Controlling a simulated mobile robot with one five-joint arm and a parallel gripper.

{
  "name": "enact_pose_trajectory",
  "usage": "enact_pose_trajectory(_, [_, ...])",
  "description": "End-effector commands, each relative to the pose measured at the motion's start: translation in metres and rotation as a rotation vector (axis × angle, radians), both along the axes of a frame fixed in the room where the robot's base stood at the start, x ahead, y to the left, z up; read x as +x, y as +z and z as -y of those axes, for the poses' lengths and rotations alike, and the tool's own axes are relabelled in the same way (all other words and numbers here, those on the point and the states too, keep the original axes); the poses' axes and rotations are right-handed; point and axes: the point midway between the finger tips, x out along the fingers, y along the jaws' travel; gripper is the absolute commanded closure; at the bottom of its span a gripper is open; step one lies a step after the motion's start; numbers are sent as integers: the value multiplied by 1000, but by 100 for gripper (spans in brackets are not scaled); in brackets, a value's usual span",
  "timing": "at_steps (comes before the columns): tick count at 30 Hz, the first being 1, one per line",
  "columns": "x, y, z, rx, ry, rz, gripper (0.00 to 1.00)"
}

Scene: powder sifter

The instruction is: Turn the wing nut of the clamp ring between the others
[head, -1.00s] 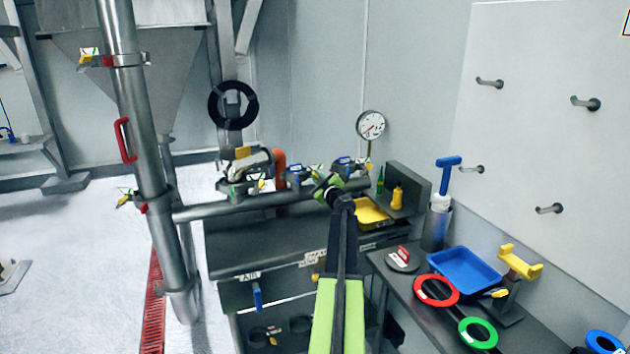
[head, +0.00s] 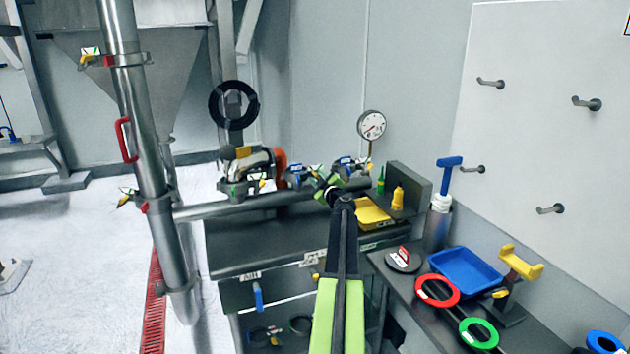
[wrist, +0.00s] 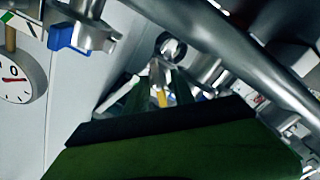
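Several clamp rings sit along a horizontal steel pipe (head: 225,208) in the head view. The middle clamp ring (head: 297,178) has blue parts and lies between the left clamp ring (head: 238,187) and the right clamp ring (head: 348,168). My gripper (head: 325,185), with green fingers, is just right of the middle clamp ring, close to the pipe. Contact with its wing nut cannot be made out. In the wrist view, my dark green gripper parts fill the bottom, and a small yellow piece (wrist: 161,97) shows just beyond them. The finger gap is not clear.
A round gauge (head: 371,124) stands behind the pipe's right end, and it also shows in the wrist view (wrist: 18,78). A yellow tray (head: 372,216) is right of my gripper. A side table holds a blue tray (head: 466,270) and red (head: 437,290) and green (head: 478,333) rings.

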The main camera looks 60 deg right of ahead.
Motion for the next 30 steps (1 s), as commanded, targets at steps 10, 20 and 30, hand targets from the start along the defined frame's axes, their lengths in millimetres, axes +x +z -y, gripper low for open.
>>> enact_pose_trajectory(10, [-25,0,-20,0,-1,0,70])
enact_pose_trajectory(20, [-100,0,-76,0,-3,0,70])
enact_pose_trajectory(30, [-138,0,-104,0,0,0,70])
